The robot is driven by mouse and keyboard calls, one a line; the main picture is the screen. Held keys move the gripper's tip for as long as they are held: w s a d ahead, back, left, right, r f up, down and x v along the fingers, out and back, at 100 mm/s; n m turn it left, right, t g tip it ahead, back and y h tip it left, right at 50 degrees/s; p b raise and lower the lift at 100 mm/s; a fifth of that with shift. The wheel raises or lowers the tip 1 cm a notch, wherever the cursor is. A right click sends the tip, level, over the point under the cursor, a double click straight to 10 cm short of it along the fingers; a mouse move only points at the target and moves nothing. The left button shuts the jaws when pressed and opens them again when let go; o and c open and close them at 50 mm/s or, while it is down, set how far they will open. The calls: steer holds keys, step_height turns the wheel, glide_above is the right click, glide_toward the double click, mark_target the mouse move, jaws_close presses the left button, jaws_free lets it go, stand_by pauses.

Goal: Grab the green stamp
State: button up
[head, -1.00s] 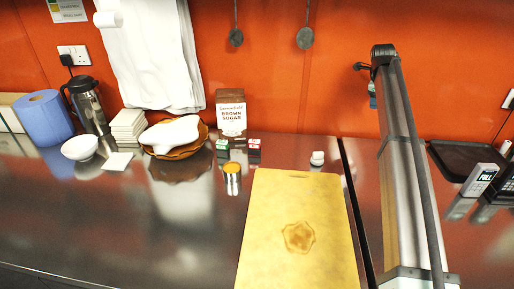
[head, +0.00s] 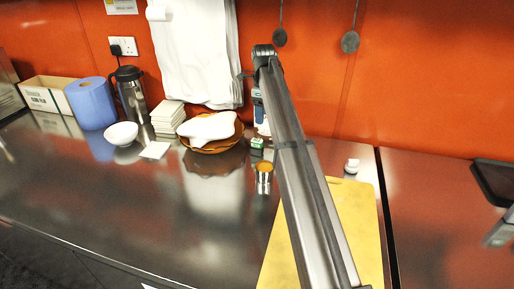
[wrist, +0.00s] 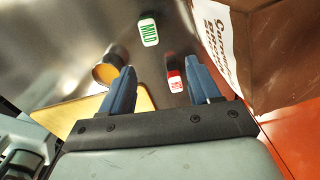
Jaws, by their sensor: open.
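The green stamp (head: 257,143) is a small block with a white-and-green face, standing on the steel counter just left of my arm in the head view. In the wrist view the green stamp (wrist: 148,32) shows its label reading MILD, beyond my fingertips and left of centre. My gripper (wrist: 158,74) is open and empty, its two blue fingers apart above the counter. A red stamp (wrist: 175,80) lies between the fingers in that picture, nearer the right one; my arm hides it in the head view.
A brown sugar box (wrist: 285,50) stands close on the right of my gripper. An orange-topped tin (wrist: 106,72) is near the left finger. A yellow board (head: 352,215) lies under my arm. A basket (head: 231,140) with white cloth stands left of the green stamp.

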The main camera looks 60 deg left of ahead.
mark_target(257, 140)
steer(key=f, duration=0.4)
steer(key=s+f, duration=0.1)
steer(key=f, duration=0.4)
steer(key=s+f, duration=0.1)
steer(key=f, duration=0.4)
steer(key=shift+s+a, duration=0.1)
steer(key=shift+a, duration=0.15)
steer(key=shift+c, duration=0.2)
steer(key=c, duration=1)
steer(key=shift+r, duration=0.1)
